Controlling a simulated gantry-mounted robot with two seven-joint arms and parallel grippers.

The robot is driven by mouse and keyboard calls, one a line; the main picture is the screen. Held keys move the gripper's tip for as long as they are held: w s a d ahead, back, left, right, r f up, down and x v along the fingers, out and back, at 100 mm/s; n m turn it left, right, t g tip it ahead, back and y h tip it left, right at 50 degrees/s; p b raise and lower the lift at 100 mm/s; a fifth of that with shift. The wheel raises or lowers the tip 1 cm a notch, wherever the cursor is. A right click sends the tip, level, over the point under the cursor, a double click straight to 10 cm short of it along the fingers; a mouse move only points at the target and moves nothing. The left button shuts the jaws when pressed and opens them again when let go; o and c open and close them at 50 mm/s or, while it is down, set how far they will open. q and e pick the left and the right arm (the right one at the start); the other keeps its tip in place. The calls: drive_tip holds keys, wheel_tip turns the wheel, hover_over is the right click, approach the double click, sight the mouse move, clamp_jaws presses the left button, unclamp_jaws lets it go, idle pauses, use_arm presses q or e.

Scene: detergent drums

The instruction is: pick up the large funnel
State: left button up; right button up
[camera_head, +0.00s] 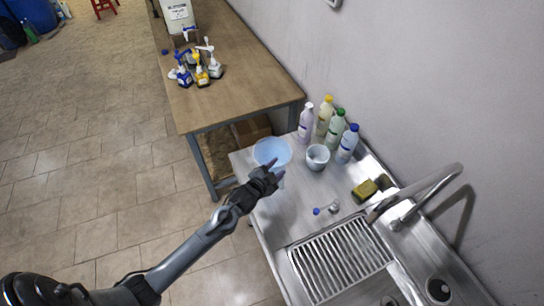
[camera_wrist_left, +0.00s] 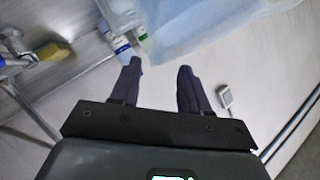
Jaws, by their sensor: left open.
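The large funnel (camera_head: 268,148) is light blue and translucent, on the steel counter near its far left corner in the head view. My left gripper (camera_head: 270,172) is over the funnel's near side and hides part of it. In the left wrist view the funnel (camera_wrist_left: 210,28) fills the top, just beyond the open fingertips (camera_wrist_left: 160,67). No part of the funnel shows between the fingers, and I cannot tell whether they touch it. My right gripper is not in view.
A sponge (camera_head: 365,190), a tap (camera_head: 425,190) and a drain rack (camera_head: 340,259) are nearer.

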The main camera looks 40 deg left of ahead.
sight(284, 163)
use_arm(q)
drive_tip(key=shift+d+f+p+x, duration=0.1)
drive_tip(key=shift+p+x, duration=0.05)
drive_tip(key=shift+x, duration=1.25)
drive_tip(key=shift+d+f+p+x, duration=0.15)
drive_tip(key=shift+x, duration=1.25)
drive_tip(key=shift+s, duration=0.15)
